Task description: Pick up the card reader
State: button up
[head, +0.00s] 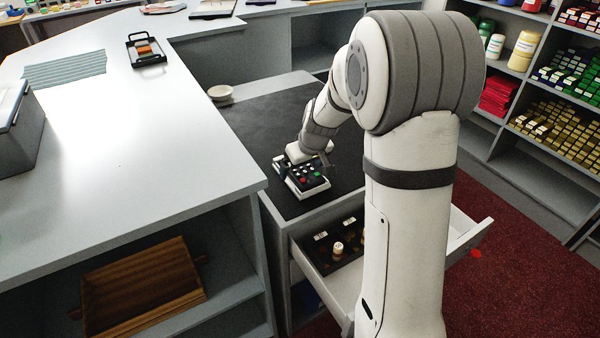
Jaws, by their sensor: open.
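The card reader (307,178) lies on the dark mat (262,124) on the lower counter, near its front edge. It has a white body, a black face and several small keys, with red and green ones among them. My gripper (308,160) is over the far end of the card reader, pointing down. It is open. The fingers are small here and partly hidden by the wrist, so I cannot tell whether they touch the card reader or straddle it.
An open drawer (345,297) with small stamps sticks out below the counter. A small white bowl (220,93) stands at the mat's far left corner. The higher white counter (150,130) rises on the left. A wooden tray (140,285) lies on a shelf below. Shelves with goods stand right.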

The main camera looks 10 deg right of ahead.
jog(key=shift+c, duration=0.4)
jog(key=c, duration=1.2)
